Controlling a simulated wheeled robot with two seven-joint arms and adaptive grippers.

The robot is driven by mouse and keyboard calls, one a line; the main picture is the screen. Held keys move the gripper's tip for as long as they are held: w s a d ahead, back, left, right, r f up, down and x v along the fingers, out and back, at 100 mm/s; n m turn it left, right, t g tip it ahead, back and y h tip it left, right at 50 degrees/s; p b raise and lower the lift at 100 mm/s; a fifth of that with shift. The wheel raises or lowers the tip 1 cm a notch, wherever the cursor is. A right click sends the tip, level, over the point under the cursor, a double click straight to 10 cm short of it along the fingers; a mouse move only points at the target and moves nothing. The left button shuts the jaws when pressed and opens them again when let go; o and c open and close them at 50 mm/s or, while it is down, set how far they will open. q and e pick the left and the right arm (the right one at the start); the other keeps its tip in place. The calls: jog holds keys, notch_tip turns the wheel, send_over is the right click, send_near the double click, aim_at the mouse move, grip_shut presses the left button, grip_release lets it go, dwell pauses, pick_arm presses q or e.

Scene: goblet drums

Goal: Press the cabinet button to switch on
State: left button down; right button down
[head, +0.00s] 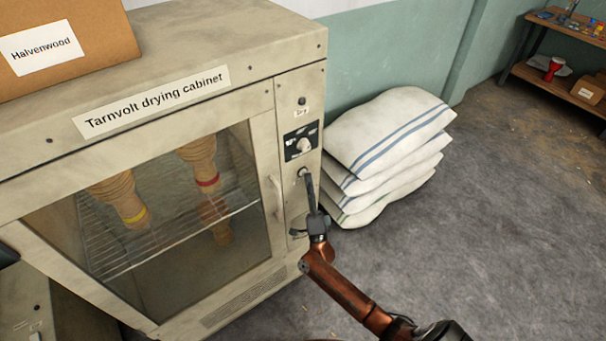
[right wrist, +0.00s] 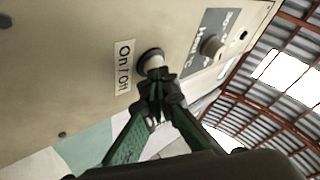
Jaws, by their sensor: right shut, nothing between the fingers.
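The Tarnvolt drying cabinet (head: 262,150) stands at the left of the head view, with its glass door closed. Its narrow right-hand panel carries a dial (head: 304,146) and, below it, a round button (head: 302,172). In the right wrist view the pale button (right wrist: 153,61) sits in a dark ring beside an "On / Off" label (right wrist: 123,65). My right gripper (head: 306,178) is shut and empty, its tips at the button. In the right wrist view the fingertips (right wrist: 158,76) overlap the button's lower edge; I cannot tell whether it is pushed in. My left gripper is not in view.
Goblet drums (head: 122,195) stand on a wire rack behind the glass. A cardboard box (head: 95,35) labelled Halvenwood sits on top of the cabinet. Stacked white sacks (head: 385,130) stand right of the cabinet. Shelves (head: 560,80) are at the far right. The floor between is clear.

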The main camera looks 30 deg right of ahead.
jog(key=s+p, duration=0.2)
jog(key=s, duration=0.4)
jog(key=shift+d+h, duration=0.25)
jog(key=shift+h, duration=0.05)
dwell(1.5)
